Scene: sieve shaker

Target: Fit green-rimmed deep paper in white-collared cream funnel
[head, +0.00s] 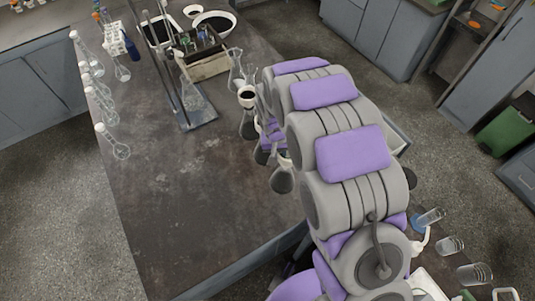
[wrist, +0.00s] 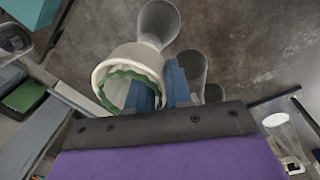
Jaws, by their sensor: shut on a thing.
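In the wrist view, a white collar (wrist: 128,56) forms a wide ring just beyond my gripper. A wavy green rim, that of the green-rimmed deep paper (wrist: 126,74), shows inside the ring. How deep the paper sits in the cream funnel cannot be told. My gripper (wrist: 163,84) has blue fingers at the ring's right side, one showing inside the opening and one outside, shut with the paper's edge between them. In the head view my arm hides the gripper and most of the funnel.
Grey flasks (wrist: 158,22) stand close beside the ring. In the head view, a dark-bottomed flask (head: 283,179) stands by my arm, near another white-ringed vessel (head: 247,93). Glass flasks (head: 112,141) line the left edge. A rack (head: 203,62) and stand base (head: 197,117) stand farther back. The bench's front middle is clear.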

